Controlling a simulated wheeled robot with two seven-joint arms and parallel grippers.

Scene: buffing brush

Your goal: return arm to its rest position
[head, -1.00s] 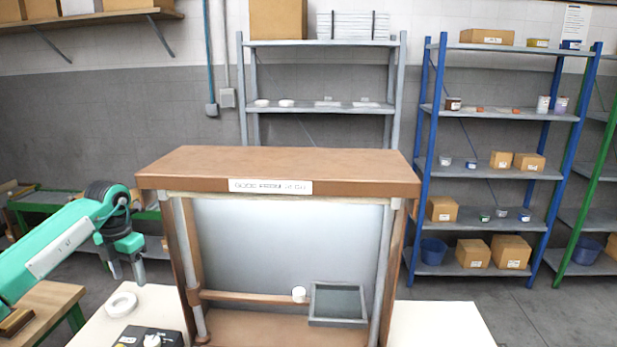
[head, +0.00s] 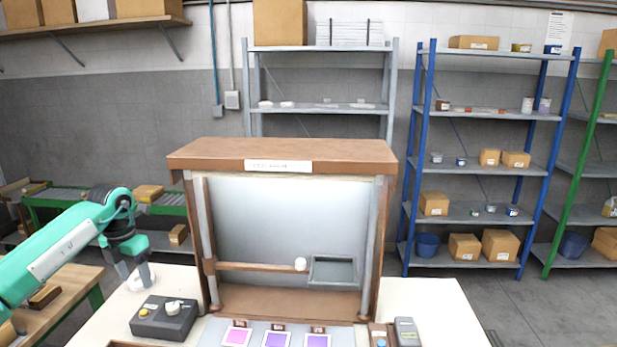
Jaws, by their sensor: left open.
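My left arm, green and grey, comes in from the left edge. Its left gripper (head: 137,277) points down, with its two grey fingers apart, above the left part of the white table. A white ring-like piece lies on the table just behind and beside the fingertips, partly hidden by them. I cannot tell whether the fingers touch it. My right gripper is not in view.
A brown-topped booth (head: 285,155) stands mid-table, with a grey tray (head: 333,271) and a white knob (head: 300,264) on its rail. A dark control box (head: 164,317) is close to my gripper. Coloured cards (head: 277,339) lie in front. Shelves (head: 490,165) stand behind.

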